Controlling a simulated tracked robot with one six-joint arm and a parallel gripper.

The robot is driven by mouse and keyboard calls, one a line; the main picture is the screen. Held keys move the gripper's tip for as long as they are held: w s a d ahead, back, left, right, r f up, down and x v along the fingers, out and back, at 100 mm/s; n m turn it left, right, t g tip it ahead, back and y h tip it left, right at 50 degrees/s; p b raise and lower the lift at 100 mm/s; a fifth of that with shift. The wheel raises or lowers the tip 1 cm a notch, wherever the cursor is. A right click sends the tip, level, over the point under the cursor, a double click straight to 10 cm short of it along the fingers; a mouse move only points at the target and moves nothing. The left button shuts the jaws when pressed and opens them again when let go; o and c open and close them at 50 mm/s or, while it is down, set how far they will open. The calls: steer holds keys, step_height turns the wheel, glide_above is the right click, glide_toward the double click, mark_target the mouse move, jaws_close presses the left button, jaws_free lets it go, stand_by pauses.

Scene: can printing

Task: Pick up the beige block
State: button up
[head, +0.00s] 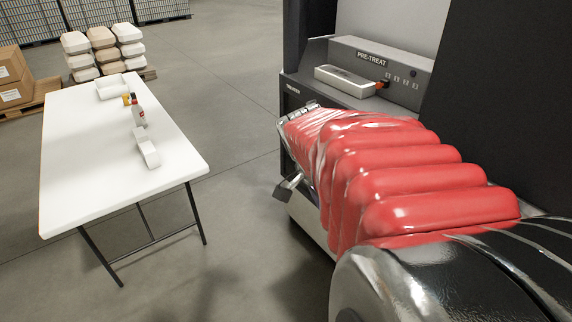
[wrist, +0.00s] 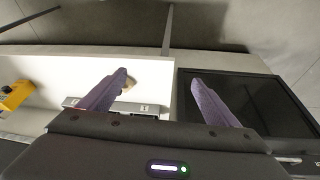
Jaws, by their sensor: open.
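My gripper (wrist: 160,77) is open in the wrist view, with its two purple fingers spread apart and nothing between them. A small beige block (wrist: 133,79) shows partly from behind the left fingertip, over a white surface (wrist: 60,75). The finger hides part of it, and I cannot tell whether they touch. In the head view I cannot make out the beige block. There my red-covered arm reaches toward the machine front, and the gripper's fingers are not clearly visible.
A black-framed dark panel (wrist: 250,105) lies right of the white surface, and a yellow object (wrist: 14,95) is at far left. In the head view, a white table (head: 90,165) holds a bottle (head: 138,115) and white containers. The PRE-TREAT machine (head: 375,65) stands behind my arm.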

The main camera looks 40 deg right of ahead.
steer(key=s+d+f+m+g+y, duration=0.1)
steer(key=s+d+f+m+g, duration=0.1)
steer(key=s+d+m, duration=0.7)
steer(key=shift+s+d+f+m+g, duration=0.25)
steer(key=shift+d+m+g, duration=0.15)
steer(key=shift+d+g, duration=0.5)
steer(key=shift+x, duration=4.3)
steer(key=shift+s, duration=0.1)
steer(key=shift+x, duration=2.6)
steer(key=shift+s+d+r, duration=0.1)
steer(key=shift+c, duration=0.4)
